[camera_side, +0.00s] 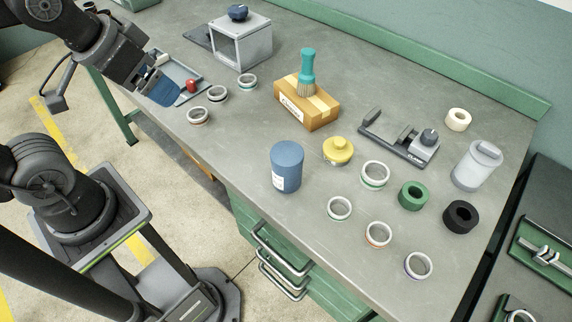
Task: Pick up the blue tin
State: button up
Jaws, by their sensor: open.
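The blue tin (287,167) is a cylinder with a flat lid and a pale label low on its side. It stands upright near the front edge of the bench (250,215), around the middle of the view. My gripper (157,72) is at the upper left, over a shallow tray (178,83) that holds a small red item (191,85). It is open and well apart from the tin. Its fingertips are small and partly hard to make out here.
Several rings, a clamp (400,138) and a grey canister (477,166) lie further right.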

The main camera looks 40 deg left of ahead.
jog(key=w+d+m+g, duration=0.3)
jog(key=w+d+m, duration=0.4)
jog(key=w+d, duration=0.1)
jog(key=m+g, duration=0.3)
jog(key=m, duration=0.3)
send_over(287, 152)
notch_tip(287, 152, down, 4)
notch_tip(287, 152, down, 14)
jog(key=shift+r, duration=0.15)
jog(key=shift+c, duration=0.4)
jog(key=c, duration=1)
jog(key=shift+r, duration=0.1)
